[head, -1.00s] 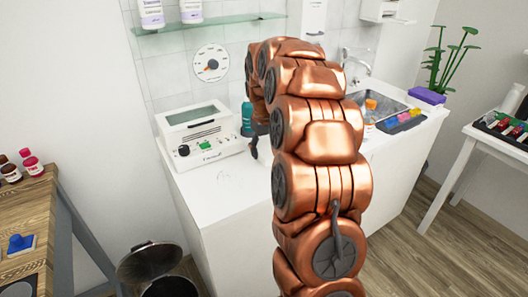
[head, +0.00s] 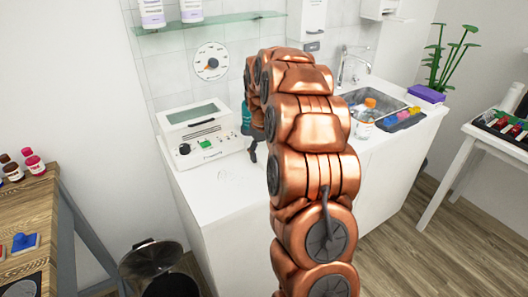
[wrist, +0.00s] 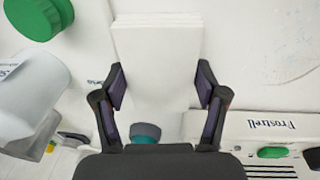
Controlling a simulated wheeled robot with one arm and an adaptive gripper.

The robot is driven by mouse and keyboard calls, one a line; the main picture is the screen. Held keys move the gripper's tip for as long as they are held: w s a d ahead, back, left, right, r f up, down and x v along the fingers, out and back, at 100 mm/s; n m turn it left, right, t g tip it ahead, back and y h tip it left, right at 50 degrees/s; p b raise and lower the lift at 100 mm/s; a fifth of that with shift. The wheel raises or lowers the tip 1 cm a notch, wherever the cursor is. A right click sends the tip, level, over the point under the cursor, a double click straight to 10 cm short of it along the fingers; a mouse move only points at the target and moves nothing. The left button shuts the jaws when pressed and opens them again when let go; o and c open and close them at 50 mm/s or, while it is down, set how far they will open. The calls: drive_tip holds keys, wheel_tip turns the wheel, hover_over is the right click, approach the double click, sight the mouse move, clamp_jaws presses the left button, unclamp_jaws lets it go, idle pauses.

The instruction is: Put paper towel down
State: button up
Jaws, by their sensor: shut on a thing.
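In the wrist view, a white, flat-sided paper towel (wrist: 157,50) lies between the two dark fingers of my gripper (wrist: 160,86). The fingertips are at its left and right edges, and my gripper is shut on it. In the head view, my copper arm reaches over the white counter (head: 225,195). Only a dark bit of my gripper (head: 253,150) shows there, beside the arm and just right of the white machine (head: 204,148). The paper towel is hidden behind my arm in that view. I cannot tell whether it touches the counter.
A teal bottle (head: 246,118) stands beside the machine. A green cap (wrist: 40,18) and a white bottle (wrist: 32,100) are close at the wrist view's left. An orange-capped bottle (head: 366,117) stands near the sink (head: 385,97). The counter's front is clear; an open bin (head: 152,262) stands below.

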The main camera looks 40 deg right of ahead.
sight(263, 156)
drive_tip(key=o, duration=1.1)
drive_tip(key=r, duration=0.4)
drive_tip(key=a+r+b, duration=0.1)
drive_tip(key=r, duration=0.3)
drive_tip(key=s+r, duration=0.1)
drive_tip(key=r, duration=0.3)
drive_tip(key=shift+a+b, duration=0.15)
drive_tip(key=shift+b, duration=0.25)
drive_tip(key=s+a+f, duration=0.1)
drive_tip(key=s+a, duration=0.6)
drive_tip(key=s, duration=0.1)
drive_tip(key=s+a+f+g, duration=0.1)
drive_tip(key=s+a+f, duration=0.1)
drive_tip(key=s+a, duration=0.6)
drive_tip(key=s+a+f+n+g+y, duration=0.1)
drive_tip(key=s+a, duration=0.7)
drive_tip(key=s, duration=0.1)
drive_tip(key=shift+s+a+f, duration=0.15)
drive_tip(key=shift+s, duration=0.05)
drive_tip(key=shift+o, duration=0.4)
drive_tip(key=s+a+f, duration=0.1)
drive_tip(key=s+f, duration=0.1)
drive_tip(key=s, duration=0.3)
drive_tip(key=s+a+f, duration=0.1)
drive_tip(key=s+f, duration=0.1)
drive_tip(key=s, duration=0.4)
drive_tip(key=shift+a+f+g, duration=0.25)
drive_tip(key=shift+a+g, duration=0.15)
